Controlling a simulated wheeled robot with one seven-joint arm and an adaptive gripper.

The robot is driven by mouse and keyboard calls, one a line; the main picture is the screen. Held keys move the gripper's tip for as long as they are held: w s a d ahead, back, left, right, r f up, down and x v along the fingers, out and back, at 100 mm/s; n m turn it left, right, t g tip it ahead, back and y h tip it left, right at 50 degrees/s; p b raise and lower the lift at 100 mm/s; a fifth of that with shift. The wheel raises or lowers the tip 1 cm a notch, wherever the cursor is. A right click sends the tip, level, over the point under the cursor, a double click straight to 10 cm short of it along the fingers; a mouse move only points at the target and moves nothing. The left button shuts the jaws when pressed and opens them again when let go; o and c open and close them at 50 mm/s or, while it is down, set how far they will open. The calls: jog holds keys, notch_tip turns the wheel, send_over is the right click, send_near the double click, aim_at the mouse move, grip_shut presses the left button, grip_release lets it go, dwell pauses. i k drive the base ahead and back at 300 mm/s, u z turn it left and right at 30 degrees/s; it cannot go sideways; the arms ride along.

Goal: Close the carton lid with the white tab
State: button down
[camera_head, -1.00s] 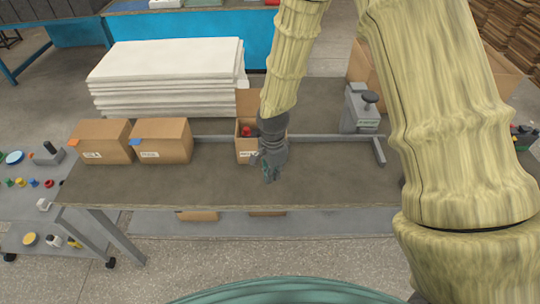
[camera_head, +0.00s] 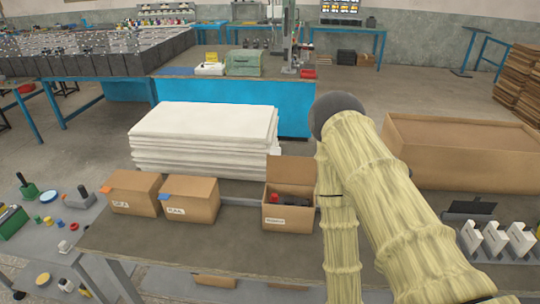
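An open brown carton (camera_head: 290,222) stands on the table, left of my arm. Its lid (camera_head: 290,170) stands up at the back. A red item (camera_head: 274,189) and dark items show inside, and a white label is on its front. I cannot make out a white tab on the lid. My gripper is not in view; my forearm runs down out of the bottom of the picture, right of the carton.
Two closed cartons stand to the left, one with an orange tab (camera_head: 133,192) and one with a blue tab (camera_head: 190,200). A white stack (camera_head: 200,140) lies behind. A large brown box (camera_head: 460,150) and white holders (camera_head: 495,240) are right. The front tabletop is clear.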

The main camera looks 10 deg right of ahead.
aim_at(297, 170)
jog(key=u, duration=3)
jog(key=k, duration=1.2)
jog(key=z, duration=1.95)
